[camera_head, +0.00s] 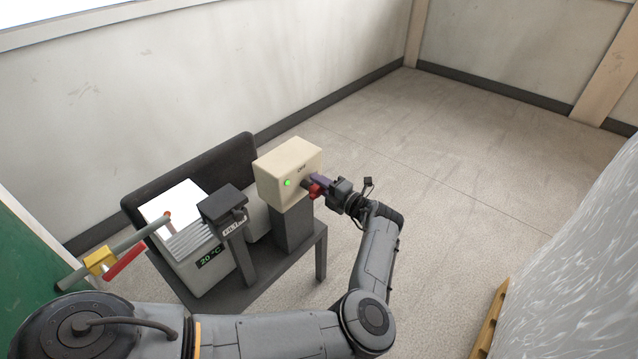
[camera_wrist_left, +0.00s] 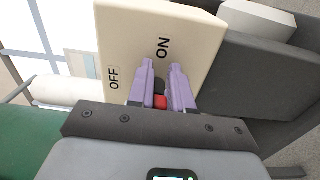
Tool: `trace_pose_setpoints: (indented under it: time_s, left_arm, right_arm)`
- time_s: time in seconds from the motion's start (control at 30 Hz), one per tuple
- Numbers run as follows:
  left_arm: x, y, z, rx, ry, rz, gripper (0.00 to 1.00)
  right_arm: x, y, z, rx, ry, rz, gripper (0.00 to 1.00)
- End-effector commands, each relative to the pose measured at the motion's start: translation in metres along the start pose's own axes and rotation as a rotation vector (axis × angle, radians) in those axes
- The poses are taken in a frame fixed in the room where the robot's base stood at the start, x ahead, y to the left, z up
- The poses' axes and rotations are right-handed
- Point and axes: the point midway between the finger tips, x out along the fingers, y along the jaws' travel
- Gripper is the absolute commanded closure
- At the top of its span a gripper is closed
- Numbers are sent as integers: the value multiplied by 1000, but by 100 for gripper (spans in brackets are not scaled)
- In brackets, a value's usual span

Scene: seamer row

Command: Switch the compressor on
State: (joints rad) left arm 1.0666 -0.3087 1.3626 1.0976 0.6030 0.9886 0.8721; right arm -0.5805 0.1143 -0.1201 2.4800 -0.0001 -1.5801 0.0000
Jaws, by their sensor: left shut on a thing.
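The compressor's switch box (camera_head: 283,168) is a cream box on a dark pedestal, with a lit green lamp (camera_head: 288,183) on its front. In the left wrist view the box face (camera_wrist_left: 130,45) carries the words OFF and ON. My left gripper (camera_head: 313,186) is at the box's right side, its purple fingers (camera_wrist_left: 163,88) shut on a red switch handle (camera_wrist_left: 160,102), which also shows in the head view (camera_head: 316,191). The handle lies below the word ON in the left wrist view. Much of it is hidden between the fingers. My right gripper is not in view.
A grey unit (camera_head: 190,262) with a 20 °C display stands on the dark table (camera_head: 262,283), beside a dark post-mounted box (camera_head: 223,205). A pipe with a yellow valve and red lever (camera_head: 125,262) is at left. A wrapped pallet load (camera_head: 580,250) stands right. The floor behind is clear.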

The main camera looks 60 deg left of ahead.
Motion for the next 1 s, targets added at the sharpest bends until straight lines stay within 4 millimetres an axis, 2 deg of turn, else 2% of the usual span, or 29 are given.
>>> trace_pose_setpoints:
  time_s: [0.17, 0.2, 0.3, 0.67, 0.87, 1.0]
  left_arm:
    - [0, 0, -1, 1, 2, 0, 100]
    - [0, 0, -1, 1, 2, 0, 74]
    - [0, 0, 0, 0, 1, 0, 60]
    - [-3, 0, 0, -1, 0, -1, 60]
    - [-25, 1, 0, -1, -3, -3, 60]
    - [-50, 1, 0, 0, -2, -3, 60]
  right_arm:
    - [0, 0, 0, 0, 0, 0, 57]
    - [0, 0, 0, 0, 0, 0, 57]
    - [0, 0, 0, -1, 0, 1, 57]
    - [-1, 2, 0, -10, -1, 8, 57]
    - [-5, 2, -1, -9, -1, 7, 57]
    - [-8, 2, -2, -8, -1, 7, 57]
